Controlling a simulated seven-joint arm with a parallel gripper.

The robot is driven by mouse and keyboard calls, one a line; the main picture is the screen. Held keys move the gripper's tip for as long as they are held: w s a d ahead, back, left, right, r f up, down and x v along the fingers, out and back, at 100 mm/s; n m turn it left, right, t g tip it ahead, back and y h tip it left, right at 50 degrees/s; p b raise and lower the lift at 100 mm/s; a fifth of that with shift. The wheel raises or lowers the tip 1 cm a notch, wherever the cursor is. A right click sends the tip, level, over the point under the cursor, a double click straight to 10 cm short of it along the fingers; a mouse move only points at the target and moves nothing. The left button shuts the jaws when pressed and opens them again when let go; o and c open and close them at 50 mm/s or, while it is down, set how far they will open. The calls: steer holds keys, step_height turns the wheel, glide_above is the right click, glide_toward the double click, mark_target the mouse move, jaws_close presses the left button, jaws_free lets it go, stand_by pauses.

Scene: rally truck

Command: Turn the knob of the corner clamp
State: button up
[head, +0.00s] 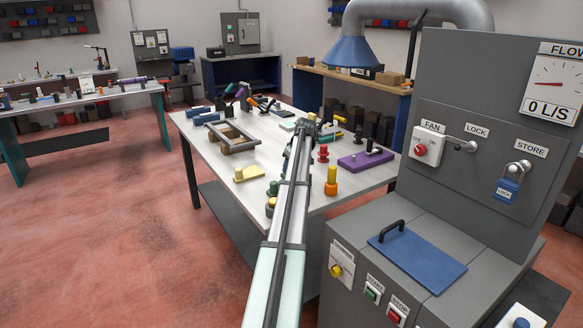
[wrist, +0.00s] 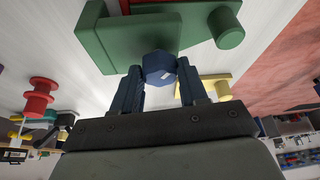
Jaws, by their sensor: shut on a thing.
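The corner clamp appears in the wrist view as a green body (wrist: 115,42) with a round green peg at its right end. A dark blue faceted knob (wrist: 158,64) with a small white mark sits at its near side. My gripper (wrist: 160,76) has one dark finger on each side of this knob and is shut on it. In the head view my gripper (head: 306,125) is over the middle of the white table, at the far end of my arm. My arm hides most of the clamp there.
The white table (head: 220,190) holds a grey-brown frame (head: 240,147), a yellow block (head: 250,173), a purple plate (head: 365,160), a red spool-like piece (head: 323,153) and an orange-yellow post (head: 331,180). A grey control cabinet (head: 440,180) stands at the right.

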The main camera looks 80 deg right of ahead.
steer(key=shift+w+r+m+g+h, duration=0.1)
steer(key=shift+m+g+h, duration=0.25)
steer(key=shift+m, duration=0.75)
steer(key=shift+m+g+h, duration=0.25)
steer(key=shift+m+h, duration=0.1)
steer(key=shift+m, duration=0.75)
steer(key=o, duration=1.1)
steer(key=shift+a, duration=0.1)
steer(key=v, duration=1.3)
steer(key=shift+a+r, duration=0.1)
steer(key=shift+r, duration=0.3)
